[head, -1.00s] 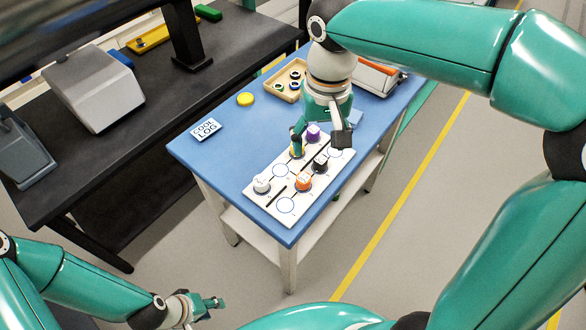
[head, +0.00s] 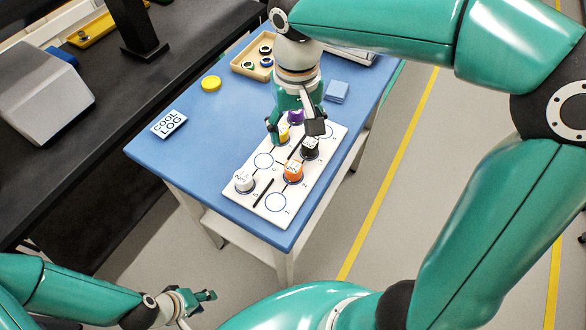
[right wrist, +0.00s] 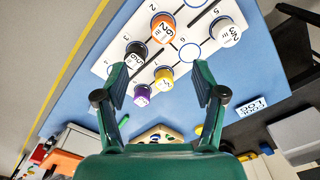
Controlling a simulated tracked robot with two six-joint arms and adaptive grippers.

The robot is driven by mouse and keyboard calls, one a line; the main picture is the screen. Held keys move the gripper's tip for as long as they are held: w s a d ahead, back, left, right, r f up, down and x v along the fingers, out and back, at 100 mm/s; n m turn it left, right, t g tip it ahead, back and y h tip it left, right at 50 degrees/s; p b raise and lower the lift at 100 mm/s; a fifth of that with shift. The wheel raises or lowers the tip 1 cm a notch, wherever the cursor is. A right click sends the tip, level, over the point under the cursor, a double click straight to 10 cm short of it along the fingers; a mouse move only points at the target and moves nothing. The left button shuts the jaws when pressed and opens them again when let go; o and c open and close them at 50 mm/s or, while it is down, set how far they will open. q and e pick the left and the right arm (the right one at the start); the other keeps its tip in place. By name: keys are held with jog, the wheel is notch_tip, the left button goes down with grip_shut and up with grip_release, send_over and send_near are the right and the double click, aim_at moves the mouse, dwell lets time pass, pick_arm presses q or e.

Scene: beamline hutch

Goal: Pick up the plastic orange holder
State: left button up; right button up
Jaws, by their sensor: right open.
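The orange holder (head: 293,171) stands upright in a marked spot on the white board (head: 316,188), near the board's right edge. In the right wrist view the orange holder (right wrist: 225,29) is at the top, beyond the fingertips. My right gripper (head: 296,133) is open above the far part of the board. In the right wrist view its fingers (right wrist: 160,85) spread on either side of the yellow holder (right wrist: 164,76), with nothing between them at close reach. My left gripper (head: 206,303) is low at the bottom left, away from the table; its opening is too small to judge.
On the board also stand a white holder (head: 244,182), a black holder (head: 310,146), a purple holder (head: 296,117) and the yellow one. Behind are a yellow lid (head: 211,83), a wooden tray (head: 240,68) and a blue pad (head: 337,91). A COOL LOG card (head: 168,124) lies left.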

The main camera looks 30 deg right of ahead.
send_over(293, 165)
notch_tip(293, 165, down, 7)
jog(key=shift+d+r, duration=0.1)
jog(key=shift+d, duration=0.05)
jog(key=shift+s+a+f, duration=0.1)
jog(key=shift+f, duration=1.5)
jog(key=shift+a+f, duration=0.1)
jog(key=shift+f, duration=1.45)
jog(key=c, duration=1.3)
jog(key=shift+o, duration=0.2)
jog(key=shift+r, duration=0.15)
